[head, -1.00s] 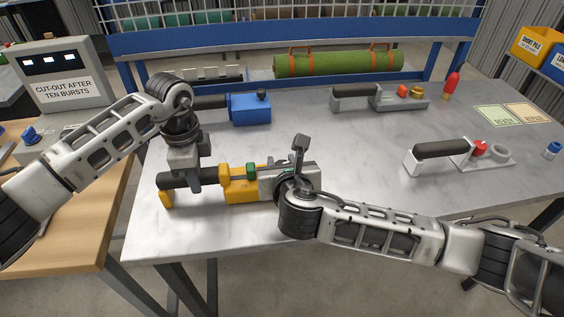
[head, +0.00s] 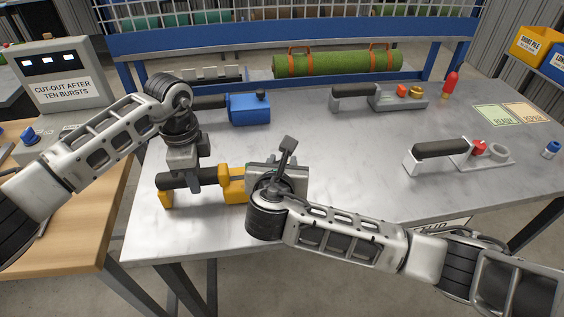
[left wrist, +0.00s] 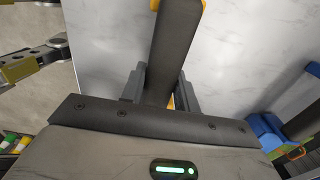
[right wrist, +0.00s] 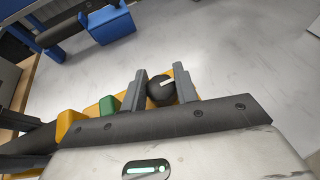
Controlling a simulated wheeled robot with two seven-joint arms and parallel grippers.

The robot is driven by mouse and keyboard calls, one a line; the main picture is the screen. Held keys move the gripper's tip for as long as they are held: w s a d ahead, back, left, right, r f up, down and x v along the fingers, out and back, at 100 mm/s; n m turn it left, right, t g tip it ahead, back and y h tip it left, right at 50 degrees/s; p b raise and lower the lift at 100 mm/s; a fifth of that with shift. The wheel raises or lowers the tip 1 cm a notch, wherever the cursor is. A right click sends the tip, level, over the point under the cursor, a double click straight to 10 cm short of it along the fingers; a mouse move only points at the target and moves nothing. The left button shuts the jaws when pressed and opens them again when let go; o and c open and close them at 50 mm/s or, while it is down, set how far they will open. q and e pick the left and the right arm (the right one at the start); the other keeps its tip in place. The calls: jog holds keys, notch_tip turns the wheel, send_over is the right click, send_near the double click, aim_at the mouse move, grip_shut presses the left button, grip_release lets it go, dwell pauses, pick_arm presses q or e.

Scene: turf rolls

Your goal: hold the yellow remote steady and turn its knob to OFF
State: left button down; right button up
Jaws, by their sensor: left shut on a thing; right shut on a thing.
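The yellow remote (head: 233,185) lies near the front left of the grey table. My left gripper (head: 187,178) is shut around its dark bar handle, which also shows in the left wrist view (left wrist: 172,50). My right gripper (head: 274,185) is over the remote's right part and hides it in the head view. In the right wrist view, the right gripper's fingers (right wrist: 161,84) are shut on a round black knob (right wrist: 157,93) with a white mark pointing right and slightly up. No OFF label is readable.
A blue remote (head: 249,109) lies behind. A grey remote (head: 393,101) and a white-ended one (head: 445,150) lie to the right. A green turf roll (head: 338,63) is at the back. A cut-out box (head: 60,80) stands left. The table's middle is clear.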

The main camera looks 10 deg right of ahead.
pick_arm(q)
jog(key=shift+s+f, duration=0.15)
jog(key=shift+f, duration=0.1)
pick_arm(e)
jog(key=o, duration=1)
jog(key=v, duration=1.2)
pick_arm(q)
jog(key=c, duration=1)
grip_release()
jog(key=shift+o, duration=0.2)
jog(key=shift+r, duration=0.1)
jog(key=shift+r, duration=0.15)
